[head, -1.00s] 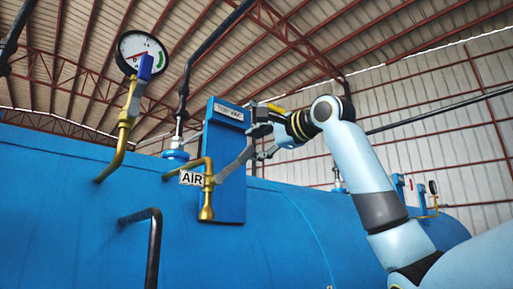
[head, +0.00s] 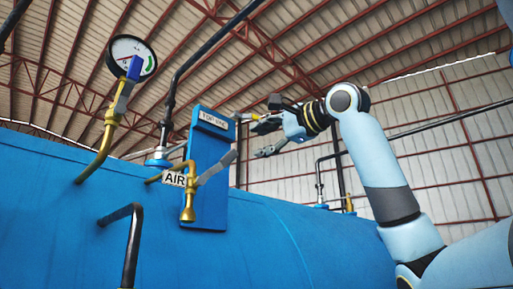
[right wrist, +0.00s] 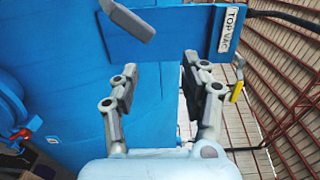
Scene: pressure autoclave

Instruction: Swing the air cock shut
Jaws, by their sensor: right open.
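The air cock (head: 188,204) is a brass fitting on a bent brass pipe beside the white AIR label (head: 174,179). Its flat grey lever (head: 217,167) slants up and to the right in the head view, across the blue panel's lower part. The lever also shows at the top of the right wrist view (right wrist: 127,20), beyond the fingertips. My right gripper (head: 264,128) is open and empty, to the right of the lever and apart from it. Its two fingers (right wrist: 158,75) stand wide apart in the right wrist view. My left gripper is not in view.
The blue TOP VAC panel (head: 205,205) stands behind the cock, with a small yellow-handled part (head: 255,117) close to my upper finger. A pressure gauge (head: 131,58) on a brass pipe and a black bent pipe (head: 130,240) are to the left. The blue vessel (head: 290,240) lies below.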

